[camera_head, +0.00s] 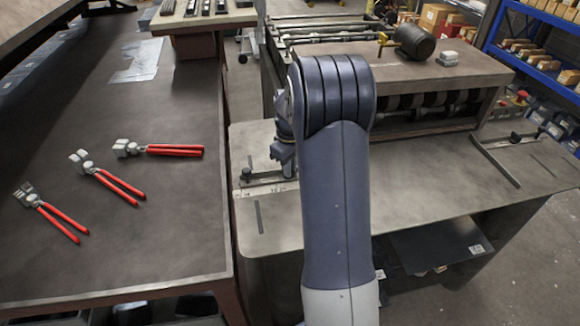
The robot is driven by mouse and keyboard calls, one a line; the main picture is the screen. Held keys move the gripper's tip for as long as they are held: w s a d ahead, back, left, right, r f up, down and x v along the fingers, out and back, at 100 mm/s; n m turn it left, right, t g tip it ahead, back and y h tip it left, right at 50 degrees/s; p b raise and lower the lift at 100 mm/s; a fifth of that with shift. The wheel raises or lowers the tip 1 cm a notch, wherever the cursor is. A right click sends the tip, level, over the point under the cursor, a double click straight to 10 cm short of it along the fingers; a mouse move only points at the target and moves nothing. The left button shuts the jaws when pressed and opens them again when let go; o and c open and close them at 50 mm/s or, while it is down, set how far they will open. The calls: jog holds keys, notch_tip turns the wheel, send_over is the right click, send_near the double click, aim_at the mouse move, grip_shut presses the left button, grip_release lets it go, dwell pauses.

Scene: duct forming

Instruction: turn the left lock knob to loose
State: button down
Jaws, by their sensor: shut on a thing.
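My gripper (288,172) points down at the left side of the metal machine table (420,190), just left of my forearm. It is shut on the left lock knob, which is mostly hidden by the jaws, so its turn angle cannot be told. A pale metal crosspiece (266,188) lies under the gripper on the table's left edge. A small dark piece (246,174) stands at its left end. On the right, a dark knob (514,137) sits on a similar crosspiece beside a long guide bar (497,163).
A dark bench (170,230) on the left holds several red-handled pliers (175,150). The forming machine (400,75) stands behind the table, with a dark cylindrical motor (414,41) on top. A blue shelf (545,65) is at the right.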

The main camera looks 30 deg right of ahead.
jog(key=c, duration=1.5)
grip_release()
jog(key=shift+r, duration=0.1)
jog(key=shift+m, duration=0.3)
